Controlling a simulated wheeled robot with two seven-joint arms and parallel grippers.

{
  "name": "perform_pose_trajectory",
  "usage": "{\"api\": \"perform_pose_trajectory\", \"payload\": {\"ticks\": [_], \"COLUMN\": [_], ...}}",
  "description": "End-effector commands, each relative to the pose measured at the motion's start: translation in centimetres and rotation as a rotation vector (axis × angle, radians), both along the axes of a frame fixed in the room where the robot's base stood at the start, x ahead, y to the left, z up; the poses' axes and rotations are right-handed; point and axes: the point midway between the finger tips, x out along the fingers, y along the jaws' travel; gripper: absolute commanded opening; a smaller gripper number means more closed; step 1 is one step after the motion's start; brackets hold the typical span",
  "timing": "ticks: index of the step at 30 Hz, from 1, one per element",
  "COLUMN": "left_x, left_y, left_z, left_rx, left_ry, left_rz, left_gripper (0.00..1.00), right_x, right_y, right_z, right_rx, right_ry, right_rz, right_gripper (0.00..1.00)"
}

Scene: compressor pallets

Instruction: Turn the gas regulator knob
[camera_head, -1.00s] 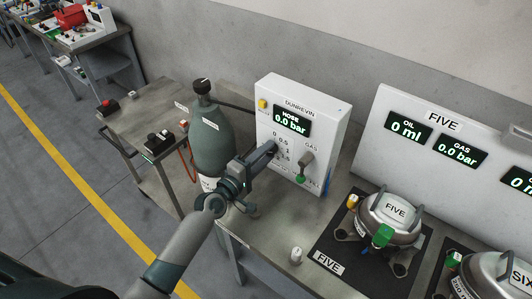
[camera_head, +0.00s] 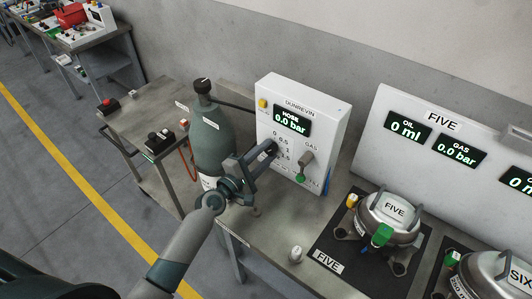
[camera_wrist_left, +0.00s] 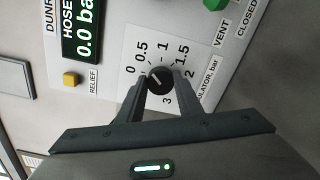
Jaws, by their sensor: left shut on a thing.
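The gas regulator knob (camera_wrist_left: 158,77) is a small black dial with a light pointer line, on a white scale marked 0, 0.5, 1, 1.5, 2 and 3 in the left wrist view. My left gripper (camera_wrist_left: 159,84) is shut on the knob, one finger on each side. In the head view my left gripper (camera_head: 268,149) reaches the front of the white panel (camera_head: 324,112) and hides the knob. The hose display (camera_head: 291,122) reads 0.0 bar. My right gripper is not in view.
A grey-green gas cylinder (camera_head: 213,140) stands just left of my arm. A gas valve handle (camera_head: 306,161) sits right of the dial. A yellow relief button (camera_wrist_left: 70,80) is on the panel. Compressor FIVE (camera_head: 394,213) stands on a black mat at right.

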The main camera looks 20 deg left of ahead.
Motion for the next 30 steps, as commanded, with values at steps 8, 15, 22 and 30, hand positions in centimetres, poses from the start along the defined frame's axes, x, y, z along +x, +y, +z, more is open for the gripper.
{"api": "perform_pose_trajectory", "payload": {"ticks": [8, 15, 22, 30], "left_x": [0.0, -0.1, -1.4, -5.4], "left_y": [0.0, 0.0, 0.5, 2.1], "left_z": [0.0, 0.0, -0.1, -0.2], "left_rx": [0.001, 0.001, 0.001, 0.003], "left_ry": [-0.001, 0.0, 0.0, 0.001], "left_rz": [0.001, 0.0, 0.001, 0.0], "left_gripper": [0.51, 0.51, 0.51, 0.51], "right_x": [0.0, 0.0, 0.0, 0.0], "right_y": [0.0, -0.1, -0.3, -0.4], "right_z": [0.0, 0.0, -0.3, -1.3], "right_rx": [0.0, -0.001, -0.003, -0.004], "right_ry": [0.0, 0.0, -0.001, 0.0], "right_rz": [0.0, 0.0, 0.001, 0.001], "right_gripper": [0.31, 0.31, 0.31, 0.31]}}
